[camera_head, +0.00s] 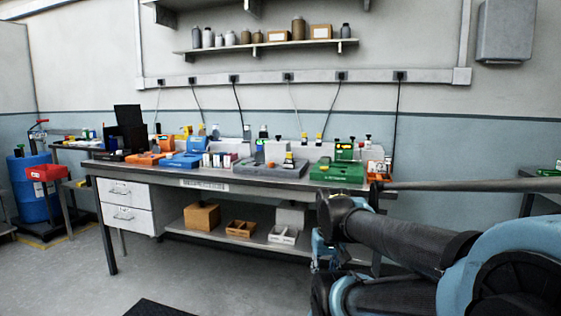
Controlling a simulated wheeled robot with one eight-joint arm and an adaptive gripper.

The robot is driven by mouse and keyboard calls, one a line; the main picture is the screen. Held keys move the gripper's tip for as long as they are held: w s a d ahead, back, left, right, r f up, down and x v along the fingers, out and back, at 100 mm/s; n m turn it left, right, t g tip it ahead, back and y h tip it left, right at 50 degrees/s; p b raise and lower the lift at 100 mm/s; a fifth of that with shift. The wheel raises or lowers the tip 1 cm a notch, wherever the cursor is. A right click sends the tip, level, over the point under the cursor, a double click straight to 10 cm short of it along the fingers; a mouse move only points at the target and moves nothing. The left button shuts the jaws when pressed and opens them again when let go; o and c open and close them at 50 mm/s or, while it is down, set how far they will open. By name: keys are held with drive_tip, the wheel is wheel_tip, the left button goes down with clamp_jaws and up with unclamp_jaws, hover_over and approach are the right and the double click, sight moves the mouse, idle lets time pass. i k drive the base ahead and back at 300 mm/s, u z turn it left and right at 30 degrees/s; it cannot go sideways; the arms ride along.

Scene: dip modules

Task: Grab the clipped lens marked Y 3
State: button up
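I cannot pick out the clipped lens marked Y 3; the labels on the bench are too small to read. Small items stand on and around the coloured modules along the workbench (205,184): an orange module (145,159), a blue module (181,161), a grey module (268,169) and a green module (338,172). An orange holder (378,170) with small pieces sits at the bench's right end. My arm reaches in from the lower right, in front of the bench's right end. My gripper cannot be made out clearly among the dark and blue links there.
A lower shelf (215,228) holds a cardboard box (202,216) and small trays. Drawers (126,203) hang under the bench's left end. A blue drum (33,188) and red bin (46,173) stand at far left. The floor (200,272) in front is mostly clear.

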sight(259, 156)
drive_tip(key=z, duration=0.1)
drive_tip(key=i, duration=1)
drive_tip(key=u, duration=0.05)
